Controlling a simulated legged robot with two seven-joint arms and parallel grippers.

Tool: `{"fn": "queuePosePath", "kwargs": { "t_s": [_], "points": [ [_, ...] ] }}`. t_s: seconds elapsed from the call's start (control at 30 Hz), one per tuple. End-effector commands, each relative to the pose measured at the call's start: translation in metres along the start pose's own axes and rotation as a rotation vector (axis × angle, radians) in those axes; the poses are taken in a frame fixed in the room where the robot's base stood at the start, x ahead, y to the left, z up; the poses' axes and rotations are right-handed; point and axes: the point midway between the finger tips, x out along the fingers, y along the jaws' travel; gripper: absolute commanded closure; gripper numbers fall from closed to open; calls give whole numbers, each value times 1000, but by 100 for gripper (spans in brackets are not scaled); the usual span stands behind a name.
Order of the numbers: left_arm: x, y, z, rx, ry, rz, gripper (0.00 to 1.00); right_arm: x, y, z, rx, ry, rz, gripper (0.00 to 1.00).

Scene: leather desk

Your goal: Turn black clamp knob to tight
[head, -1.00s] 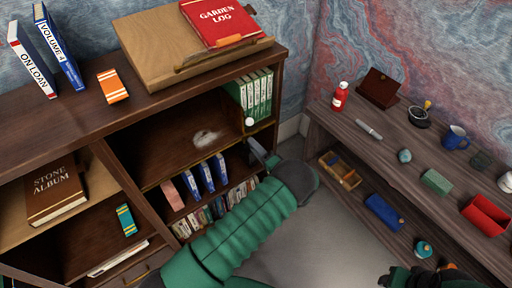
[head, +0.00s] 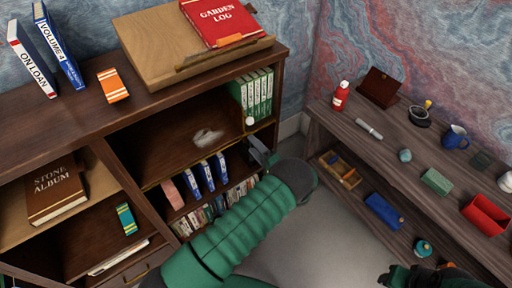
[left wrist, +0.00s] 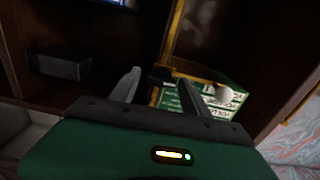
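A small black part (left wrist: 160,75), which may be the black clamp knob, sits on a yellow rail (left wrist: 173,42) in the left wrist view. It shows just beyond and between my left gripper's fingers (left wrist: 157,88), which are apart with nothing visibly held. In the head view my left gripper (head: 262,153) is at the front of the bookcase, below the white ball (head: 249,121) and green volumes (head: 262,92). The knob cannot be made out there. Contact and the knob's setting cannot be told. My right gripper (head: 412,276) is dark and partly cut off at the lower right.
The bookcase (head: 75,127) has shelf edges and uprights around my left gripper. A dark box (left wrist: 60,65) lies left in the left wrist view. The bench (head: 350,122) at right holds several small items.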

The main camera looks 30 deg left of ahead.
Motion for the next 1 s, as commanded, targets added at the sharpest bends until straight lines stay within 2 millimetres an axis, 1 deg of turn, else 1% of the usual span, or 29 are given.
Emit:
{"fn": "queuePosePath", "kwargs": {
  "t_s": [0.33,0.47,0.57,0.8,0.9,1.0],
  "points": [
    [-3,-2,-1,-2,2,-2,36,0,0,0,0,0,0,52],
    [-15,-2,-2,-2,4,-1,36,-1,0,0,0,0,0,52],
    [-38,-1,-2,-2,6,0,36,-2,0,0,0,0,0,52],
    [-109,0,-2,-2,6,0,36,-4,0,-1,0,0,0,52],
    [-135,1,-2,-2,5,1,36,-3,0,-1,0,0,0,52],
    [-154,1,-1,-1,4,1,36,-3,0,-1,0,0,0,52]
  ]
}}
